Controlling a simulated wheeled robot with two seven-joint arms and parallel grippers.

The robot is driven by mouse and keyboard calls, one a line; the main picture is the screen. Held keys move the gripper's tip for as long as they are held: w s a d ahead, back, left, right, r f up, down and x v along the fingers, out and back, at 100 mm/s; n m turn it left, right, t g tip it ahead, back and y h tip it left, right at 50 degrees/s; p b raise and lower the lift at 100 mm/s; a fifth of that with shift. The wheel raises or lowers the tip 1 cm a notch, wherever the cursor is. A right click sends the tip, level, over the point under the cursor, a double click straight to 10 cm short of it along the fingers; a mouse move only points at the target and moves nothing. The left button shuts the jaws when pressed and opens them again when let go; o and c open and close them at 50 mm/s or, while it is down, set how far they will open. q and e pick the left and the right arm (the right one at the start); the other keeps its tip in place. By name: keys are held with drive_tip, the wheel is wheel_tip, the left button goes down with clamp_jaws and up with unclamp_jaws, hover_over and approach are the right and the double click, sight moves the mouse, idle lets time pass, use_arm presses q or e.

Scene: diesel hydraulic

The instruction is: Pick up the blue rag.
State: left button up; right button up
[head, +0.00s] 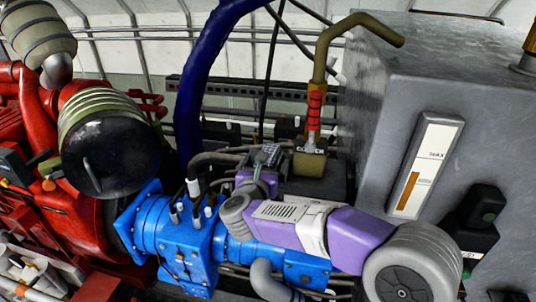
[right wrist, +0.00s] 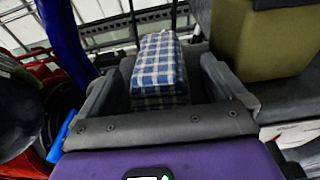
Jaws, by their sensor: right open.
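The blue rag (right wrist: 158,62) is a folded blue-and-white checked cloth in the right wrist view. It lies between the two grey fingers of my right gripper (right wrist: 158,72), which is open with a finger on each side of it. I cannot tell whether either finger touches the cloth. In the head view my right gripper (head: 265,158) is small, behind the blue pump unit and left of the olive lever base. The rag is hard to make out there. My left gripper is not in view.
A blue pump unit (head: 185,245) lies below my right arm. An olive lever (head: 318,50) with a red grip stands right of the gripper, beside a large grey tank (head: 450,90). A thick blue hose (head: 190,95) rises on the left, near a red engine (head: 75,215).

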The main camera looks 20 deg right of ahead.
drive_tip(key=shift+w+d+f, duration=0.1)
drive_tip(key=shift+w+d, duration=0.15)
drive_tip(key=shift+w, duration=0.1)
drive_tip(key=shift+c, duration=0.5)
drive_tip(key=c, duration=1)
